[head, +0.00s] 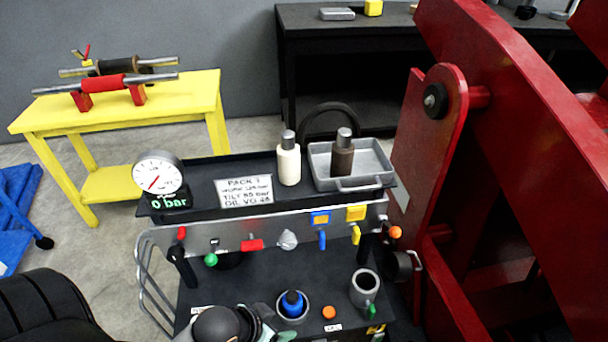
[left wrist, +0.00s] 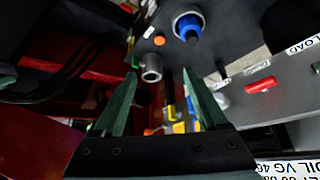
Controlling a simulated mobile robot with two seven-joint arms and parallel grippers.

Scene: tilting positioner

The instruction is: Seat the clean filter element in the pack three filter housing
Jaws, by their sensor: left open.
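The white filter element (head: 289,162) with a grey top stands upright on the dark top shelf of the cart. A brown filter element (head: 342,155) stands in the grey tray (head: 385,160) to its right. An open, empty-looking grey cup (head: 365,288), which looks like the filter housing, is on the lower deck at the right; it also shows in the left wrist view (left wrist: 151,68). My left gripper (head: 262,318) is low over the lower deck, left of the blue-capped cup; its open, empty fingers show in the left wrist view (left wrist: 160,85). My right gripper is out of view.
The blue-capped cup (head: 292,304) stands between my left gripper and the open cup. A gauge (head: 158,172) reading 0 bar and a PACK 3 sign (head: 244,191) are on the shelf. Valve levers line the panel (head: 270,230). A large red frame (head: 500,120) bounds the right.

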